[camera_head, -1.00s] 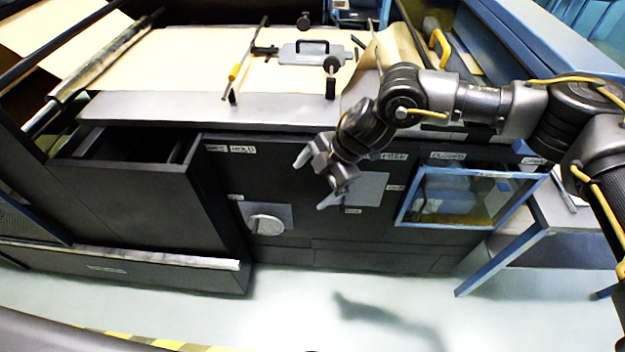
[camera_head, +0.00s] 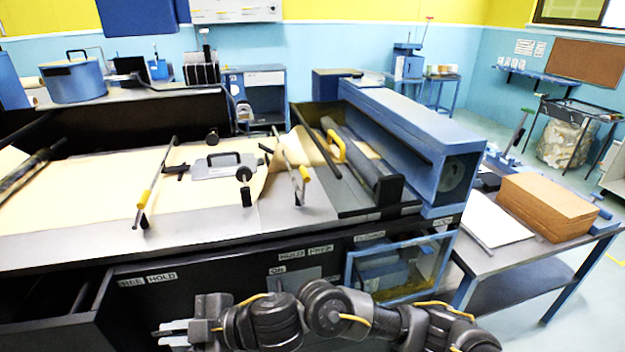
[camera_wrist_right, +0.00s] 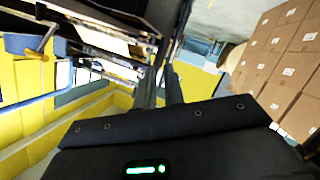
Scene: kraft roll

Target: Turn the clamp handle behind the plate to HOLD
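A grey plate (camera_head: 303,274) is on the dark front of the machine, below a HOLD/FREE label (camera_head: 305,252) and beside an ON label (camera_head: 278,270). Its lower part is cut off by my right arm. No clamp handle shows behind it. Another label (camera_head: 147,279) reading FREE HOLD is farther left on the front. My right gripper (camera_head: 172,333) is low in the head view, pointing left, in front of the machine and left of the plate. Its two fingers are apart and empty. They also show in the right wrist view (camera_wrist_right: 158,84). My left gripper is out of view.
An open drawer (camera_head: 60,325) juts out at the left. A blue-framed window (camera_head: 400,268) is right of the plate. Rods and a clamp bar (camera_head: 222,170) lie on the paper-covered top. A side table (camera_head: 540,270) holds a brown stack (camera_head: 545,205).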

